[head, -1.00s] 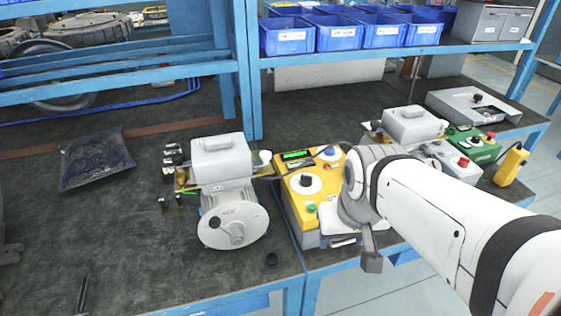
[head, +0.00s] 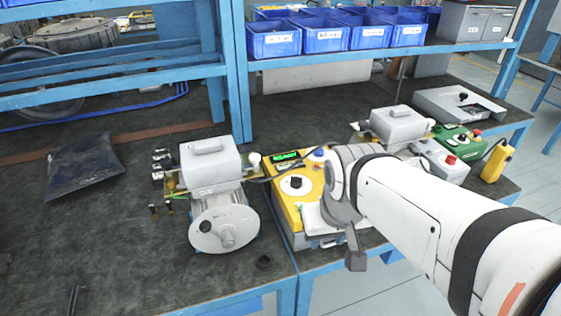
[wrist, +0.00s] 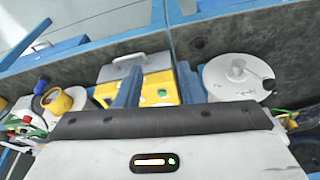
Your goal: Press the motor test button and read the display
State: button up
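The yellow tester box (head: 284,203) stands on the bench right of the motor, its green display (head: 286,157) lit with text too small to read. A black dial on a white disc (head: 296,183) and a blue knob (head: 318,153) show on its top. My arm hides its right part. In the wrist view, my gripper (wrist: 159,67) is open and empty, its two fingers apart above the yellow box. A green button (wrist: 162,93) shows between the fingers; whether they touch the box is unclear. The motor (head: 222,222) with a white round face also shows in the wrist view (wrist: 238,77).
A second motor unit (head: 398,124), a green box (head: 458,138), a grey box with a red button (head: 440,160) and a yellow pendant (head: 497,160) stand to the right. Blue bins (head: 273,40) line the shelf. A dark bag (head: 85,166) lies left. The bench's front left is mostly clear.

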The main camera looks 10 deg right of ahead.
grip_shut()
dwell(1.3)
